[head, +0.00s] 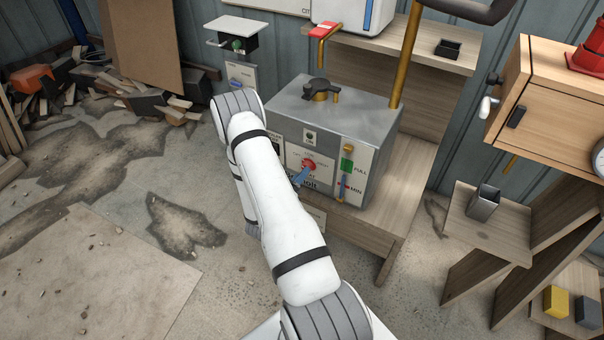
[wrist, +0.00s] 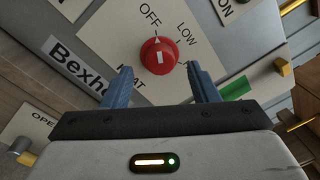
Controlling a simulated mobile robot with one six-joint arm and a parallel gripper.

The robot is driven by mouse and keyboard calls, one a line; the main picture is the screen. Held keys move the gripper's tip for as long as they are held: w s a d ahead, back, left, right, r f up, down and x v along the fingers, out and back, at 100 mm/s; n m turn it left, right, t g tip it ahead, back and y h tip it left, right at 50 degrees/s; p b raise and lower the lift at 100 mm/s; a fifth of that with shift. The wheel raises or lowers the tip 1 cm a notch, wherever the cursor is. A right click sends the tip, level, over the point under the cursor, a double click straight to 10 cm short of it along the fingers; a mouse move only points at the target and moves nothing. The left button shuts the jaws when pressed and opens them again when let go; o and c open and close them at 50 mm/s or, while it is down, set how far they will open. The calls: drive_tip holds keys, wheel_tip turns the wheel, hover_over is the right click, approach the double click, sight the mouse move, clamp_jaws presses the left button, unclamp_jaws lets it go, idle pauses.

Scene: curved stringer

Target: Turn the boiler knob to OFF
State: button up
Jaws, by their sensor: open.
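The red boiler knob (head: 309,165) is on the front panel of the grey boiler (head: 375,125). In the wrist view the knob (wrist: 150,62) shows a white bar on its face. A small white pointer at its edge is on the side of the OFF label (wrist: 150,15). The LOW label (wrist: 186,35) is to the right, and a partly hidden label ending in "AT" is lower left. My gripper (wrist: 159,70) is open, its blue fingers on either side just below the knob, with gaps to it. In the head view my gripper (head: 301,176) is at the panel.
A green FULL marker (head: 347,165) and a MIN gauge are right of the knob. A black valve handle (head: 318,87) and a brass pipe (head: 405,55) stand on the boiler top. A wooden cabinet (head: 545,100) is at right.

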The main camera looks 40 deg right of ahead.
drive_tip(key=v, duration=0.6)
drive_tip(key=shift+d, duration=0.1)
